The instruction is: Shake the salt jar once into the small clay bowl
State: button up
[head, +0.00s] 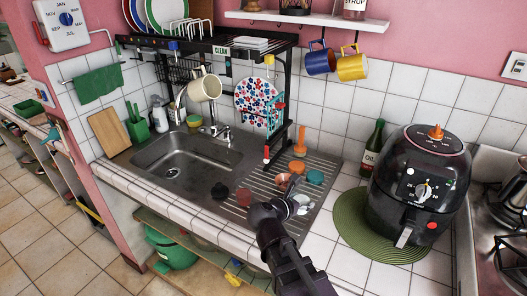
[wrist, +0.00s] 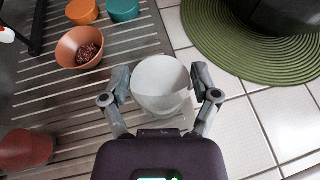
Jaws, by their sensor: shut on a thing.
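The salt jar, a pale whitish round jar (wrist: 165,82), sits between the two fingers of my gripper (wrist: 160,92), which is shut on it. In the head view the jar (head: 303,204) shows partly behind my gripper (head: 287,209), low over the ribbed drainboard; I cannot tell whether it touches the surface. The small clay bowl (wrist: 80,47) is terracotta, with dark reddish-brown bits inside. It stands on the drainboard up and left of the jar in the wrist view, apart from it. It also shows in the head view (head: 283,182), just beyond my gripper.
An orange pot (wrist: 82,11) and a teal pot (wrist: 124,9) stand beyond the bowl. A reddish-brown pot (wrist: 27,150) is at left. A green round mat (head: 347,229) with a black air fryer (head: 420,180) is at right. The sink (head: 185,165) lies left.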

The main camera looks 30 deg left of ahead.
jog(key=shift+w+d, duration=0.15)
jog(key=shift+w+r, duration=0.1)
jog(key=w+a+r+n+y+p, duration=0.2)
jog(key=w+a+n+y, duration=0.1)
jog(key=a, duration=0.6)
jog(key=w+a+r+n+y+p, duration=0.3)
jog(key=w+a, duration=0.3)
jog(key=a, duration=0.3)
jog(key=shift+r+y+p, duration=0.25)
jog(key=shift+y+p, duration=0.05)
jog(key=shift+y, duration=0.5)
jog(key=shift+d, duration=0.1)
jog(key=f+m+y+b, duration=0.1)
jog(key=m+y, duration=0.1)
jog(key=m, duration=0.1)
jog(key=d+m+y+b, duration=0.1)
jog(key=m+y+b, duration=0.1)
jog(key=w+d+f+m+y+b, duration=0.1)
jog(key=m+b, duration=0.1)
jog(key=m, duration=0.1)
jog(key=shift+d+f+m+g+y, duration=0.2)
jog(key=shift+f+m+g+y, duration=0.1)
jog(key=shift+g+y, duration=0.1)
jog(key=shift+d+f+m+y+b, duration=0.2)
jog(key=shift+f+m+y+b, duration=0.7)
jog(key=shift+m+b, duration=1)
